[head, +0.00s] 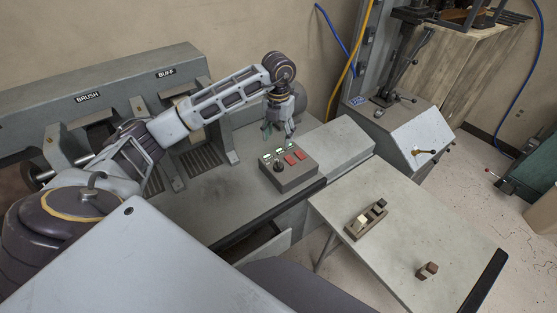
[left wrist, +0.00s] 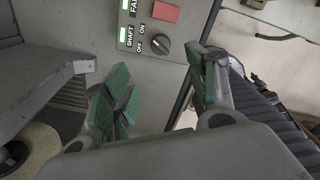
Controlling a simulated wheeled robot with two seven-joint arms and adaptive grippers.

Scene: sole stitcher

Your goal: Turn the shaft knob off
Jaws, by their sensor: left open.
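The shaft knob (head: 278,166) is a dark round knob on the grey control box (head: 296,180) on the machine's bench. In the left wrist view the black knob (left wrist: 163,45) sits at the top centre, beside the SHAFT, ON and OFF labels (left wrist: 137,42). I cannot tell surely which label it points to. My left gripper (head: 280,130) is above and behind the box in the head view, pointing down. In the left wrist view my open gripper (left wrist: 160,95) has green-padded fingers spread apart with nothing between them. It is apart from the knob. My right gripper is not in view.
Red buttons (head: 295,157) and lit green labels share the box. The BRUSH and BUFF housing (head: 130,85) stands behind my left arm. A side table (head: 395,245) at right carries a wooden hand plane (head: 365,222) and a small brown block (head: 427,271).

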